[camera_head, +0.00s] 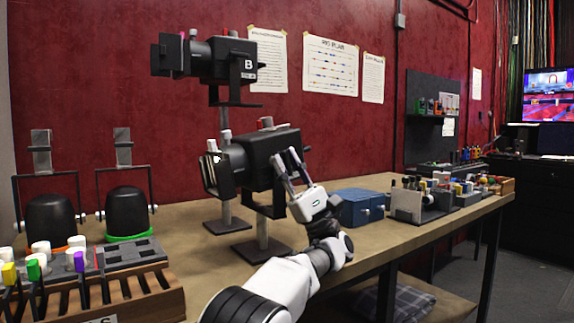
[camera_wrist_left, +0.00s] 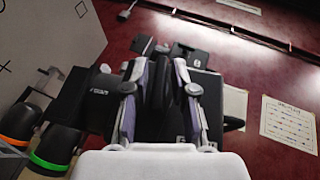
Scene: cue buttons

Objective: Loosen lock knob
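A black stage lamp (camera_head: 222,168) stands on a post at the back of the bench. A second black lamp marked B (camera_head: 222,59) stands higher on a post behind it. My left gripper (camera_head: 287,160) is at the right end of the lower lamp. Its two fingers are apart. In the left wrist view, my left gripper (camera_wrist_left: 161,66) has a dark part of the lamp between or just beyond its fingers; contact cannot be told. A small dark piece sticks out just right of the fingertips in the head view. I cannot clearly make out the lock knob. My right gripper is not in view.
A blue box (camera_head: 357,207) sits right of my gripper. Several small coloured items stand farther right on the bench. At the left are two black domes (camera_head: 50,217) and a wooden rack (camera_head: 135,290). A red wall with paper sheets (camera_head: 330,66) stands behind.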

